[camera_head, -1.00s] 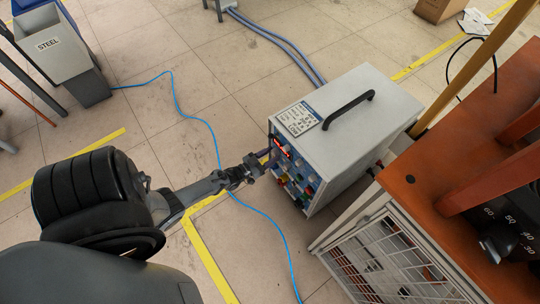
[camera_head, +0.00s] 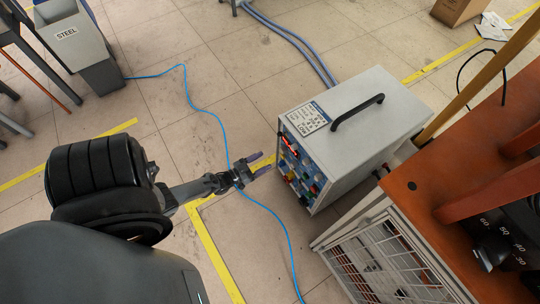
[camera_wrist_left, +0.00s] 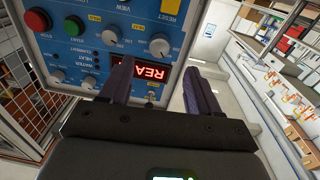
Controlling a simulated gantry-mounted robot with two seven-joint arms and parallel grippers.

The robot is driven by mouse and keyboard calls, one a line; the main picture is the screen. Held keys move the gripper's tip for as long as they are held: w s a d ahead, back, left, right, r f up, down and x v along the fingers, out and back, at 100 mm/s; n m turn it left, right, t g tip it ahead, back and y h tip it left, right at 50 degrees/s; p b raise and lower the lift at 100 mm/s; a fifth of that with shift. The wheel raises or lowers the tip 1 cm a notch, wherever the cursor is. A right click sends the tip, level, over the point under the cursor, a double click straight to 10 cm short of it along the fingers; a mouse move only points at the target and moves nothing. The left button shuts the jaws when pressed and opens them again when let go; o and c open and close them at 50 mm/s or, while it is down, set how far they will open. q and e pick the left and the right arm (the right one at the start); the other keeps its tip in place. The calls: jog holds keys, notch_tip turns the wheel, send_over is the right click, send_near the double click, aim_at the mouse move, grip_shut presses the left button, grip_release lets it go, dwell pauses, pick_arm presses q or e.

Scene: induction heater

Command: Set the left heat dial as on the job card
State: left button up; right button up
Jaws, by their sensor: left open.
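The induction heater (camera_head: 355,125) is a grey box with a blue front panel (camera_head: 300,172). In the left wrist view the panel (camera_wrist_left: 70,20) appears upside down, with several grey knobs, among them one (camera_wrist_left: 159,46) near the red display (camera_wrist_left: 152,80). I cannot tell for sure which knob is the left heat dial, nor read its setting. A printed card (camera_head: 305,117) lies on the heater's top; its small print is unreadable. My left gripper (camera_head: 265,164) is open and empty, in front of the panel and apart from it. One finger hides part of the display.
An orange-topped cart (camera_head: 430,205) with a wire-mesh side stands close right of the heater. A blue cable (camera_head: 215,115) runs across the floor behind my left arm. A bin marked STEEL (camera_head: 75,40) is at top left.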

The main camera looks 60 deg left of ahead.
pick_arm(q)
jog(key=shift+s+d, duration=0.15)
jog(key=shift+s, duration=1.2)
